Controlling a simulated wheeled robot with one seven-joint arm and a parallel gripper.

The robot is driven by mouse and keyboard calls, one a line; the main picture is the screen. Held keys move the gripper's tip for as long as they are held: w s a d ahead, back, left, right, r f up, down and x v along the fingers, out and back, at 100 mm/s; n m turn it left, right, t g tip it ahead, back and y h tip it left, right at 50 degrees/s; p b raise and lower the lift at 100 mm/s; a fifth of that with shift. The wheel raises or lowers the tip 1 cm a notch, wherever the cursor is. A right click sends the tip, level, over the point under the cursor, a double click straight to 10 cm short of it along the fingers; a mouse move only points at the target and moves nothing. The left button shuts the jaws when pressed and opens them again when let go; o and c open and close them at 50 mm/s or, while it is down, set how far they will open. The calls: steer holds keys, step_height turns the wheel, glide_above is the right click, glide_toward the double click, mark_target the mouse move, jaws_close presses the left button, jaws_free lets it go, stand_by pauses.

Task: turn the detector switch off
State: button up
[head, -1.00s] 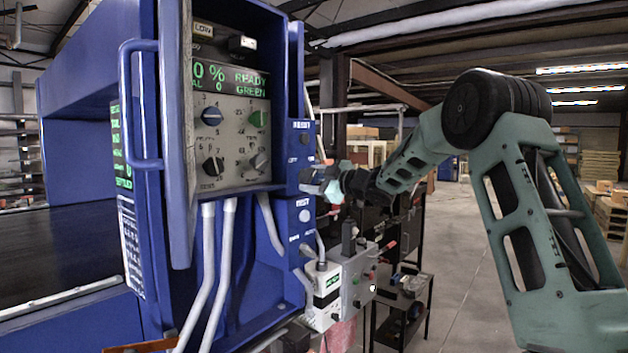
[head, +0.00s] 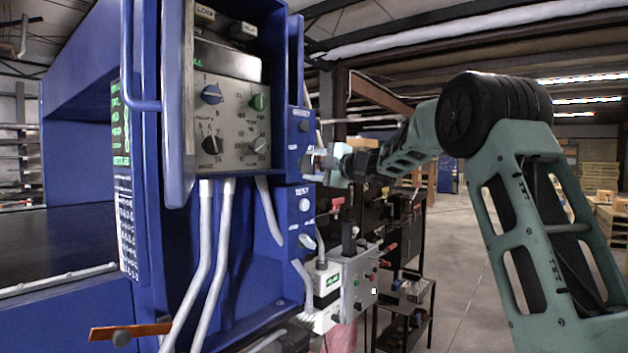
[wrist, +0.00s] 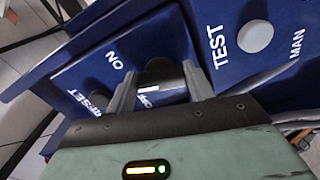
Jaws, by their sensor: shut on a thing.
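The detector switch is a dark rotary knob (wrist: 160,72) with a white mark, on a blue panel in the wrist view. An "ON" label is to its left; a partly hidden label below it looks like "OFF". My gripper (wrist: 160,88) has one finger on each side of the knob and is shut on it. In the head view my gripper (head: 328,165) reaches the right side of the blue detector cabinet (head: 262,222) from the right. The knob is hard to make out there.
A round "TEST" button (wrist: 255,37) is on the neighbouring panel, close right of my fingers. A grey control box (head: 358,283) stands below my gripper. Dials (head: 212,94) are on the cabinet's front. The floor (head: 455,270) behind is open.

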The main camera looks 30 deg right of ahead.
steer(key=n+b, duration=1)
steer(key=n, duration=0.1)
steer(key=shift+a+r, duration=0.1)
steer(key=shift+n, duration=0.3)
stand_by(0.3)
steer(key=o, duration=1)
steer(key=shift+r, duration=0.1)
steer(key=shift+s, duration=0.1)
steer(key=b+v, duration=0.4)
steer(key=v, duration=1.3)
steer(key=shift+s, duration=0.1)
